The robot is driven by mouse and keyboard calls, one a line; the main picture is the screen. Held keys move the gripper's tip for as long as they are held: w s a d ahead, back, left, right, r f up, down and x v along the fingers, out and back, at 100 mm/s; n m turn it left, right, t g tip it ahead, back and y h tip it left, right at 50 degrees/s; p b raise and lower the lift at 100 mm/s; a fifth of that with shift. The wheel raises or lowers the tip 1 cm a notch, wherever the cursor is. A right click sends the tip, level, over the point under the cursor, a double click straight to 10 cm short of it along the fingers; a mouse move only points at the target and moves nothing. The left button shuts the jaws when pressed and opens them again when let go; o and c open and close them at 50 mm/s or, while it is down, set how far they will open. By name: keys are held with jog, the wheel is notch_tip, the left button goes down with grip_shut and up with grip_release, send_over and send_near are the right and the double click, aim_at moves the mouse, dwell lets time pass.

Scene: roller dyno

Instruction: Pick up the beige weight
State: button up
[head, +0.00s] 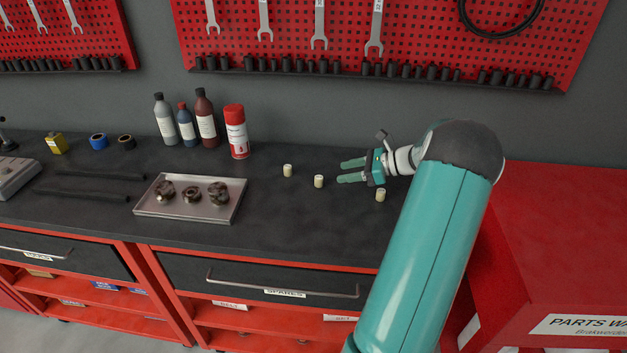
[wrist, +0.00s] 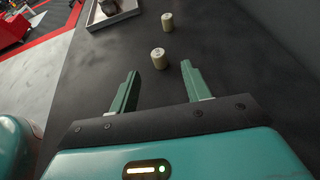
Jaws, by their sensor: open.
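Three small beige cylindrical weights stand upright on the dark bench top in the head view: a left one (head: 287,171), a middle one (head: 319,181) and a right one (head: 380,195). My gripper (head: 352,171) is open and empty above the bench, its fingers pointing left, with the right weight close beside it in the picture. In the wrist view a near weight (wrist: 158,58) lies just beyond the gap between my open fingertips (wrist: 160,70). A farther weight (wrist: 167,22) stands behind it. The third weight is not seen in the wrist view.
A metal tray (head: 231,208) with several dark parts stands left of the weights; it also shows in the wrist view (wrist: 124,12). A red spray can (head: 236,132) and bottles (head: 205,119) stand behind. A red parts washer (head: 560,230) is at right. Bench between tray and weights is clear.

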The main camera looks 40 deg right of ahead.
aim_at(319, 177)
jog(key=x, duration=0.4)
jog(key=shift+s+a, duration=0.1)
jog(key=shift+w+a+f, duration=0.15)
jog(key=shift+w+a, duration=0.05)
jog(key=shift+a, duration=0.15)
jog(key=x, duration=0.5)
jog(key=shift+d+f, duration=0.2)
jog(key=shift+s, duration=0.1)
jog(key=shift+c, duration=0.2)
jog(key=c, duration=1)
